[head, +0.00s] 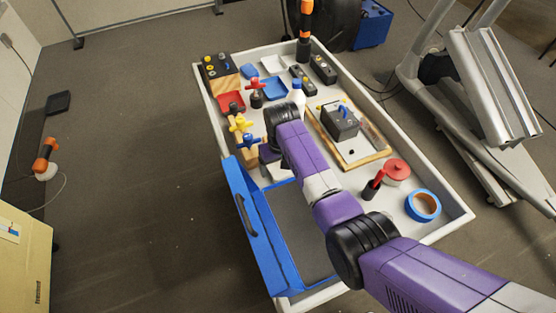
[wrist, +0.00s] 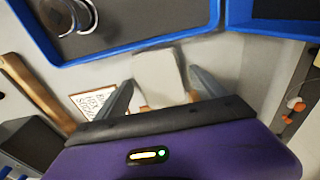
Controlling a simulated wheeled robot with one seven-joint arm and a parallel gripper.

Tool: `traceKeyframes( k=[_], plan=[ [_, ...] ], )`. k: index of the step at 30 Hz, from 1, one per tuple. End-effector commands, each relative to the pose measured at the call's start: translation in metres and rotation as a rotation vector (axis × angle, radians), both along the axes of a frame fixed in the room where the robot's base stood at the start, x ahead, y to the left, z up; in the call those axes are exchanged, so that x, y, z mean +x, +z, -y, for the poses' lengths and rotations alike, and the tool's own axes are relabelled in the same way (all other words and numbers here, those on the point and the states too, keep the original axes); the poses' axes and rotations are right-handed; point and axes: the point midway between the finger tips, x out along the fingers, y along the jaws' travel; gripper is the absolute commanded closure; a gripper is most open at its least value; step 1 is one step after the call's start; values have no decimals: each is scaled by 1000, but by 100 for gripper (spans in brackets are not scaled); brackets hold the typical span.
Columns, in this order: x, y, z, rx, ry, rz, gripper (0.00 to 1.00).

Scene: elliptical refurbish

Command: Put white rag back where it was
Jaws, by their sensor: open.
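In the wrist view, a pale, folded-looking piece that looks like the white rag (wrist: 158,78) lies between and just beyond my fingertips. I cannot tell whether the fingers touch it. My gripper (wrist: 161,80) is open, with one grey finger on each side of the rag. In the head view, my gripper (head: 270,153) points down over the middle of the workbench (head: 345,279), near the blue toolbox (head: 262,232). My own arm hides much of it, and the rag cannot be made out there.
A printed label card (wrist: 92,101) and a wooden strip (wrist: 35,85) lie left of the rag. A blue-rimmed tray (wrist: 130,50) borders it. Yellow and blue knobs (head: 240,124), a wooden-framed board (head: 376,158), a red-lidded jar (head: 396,172) and blue tape (head: 423,217) crowd the bench.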

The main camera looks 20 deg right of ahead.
Motion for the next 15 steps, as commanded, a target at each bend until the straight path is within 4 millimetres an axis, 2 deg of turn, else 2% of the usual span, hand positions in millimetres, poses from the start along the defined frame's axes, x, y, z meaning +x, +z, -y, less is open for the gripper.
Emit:
traceKeyframes(
  k=[5, 15],
  plan=[
    [-1, 22, 0, 0, 0, 5, 19],
    [-8, 89, 0, 0, 0, 5, 19]
  ],
)
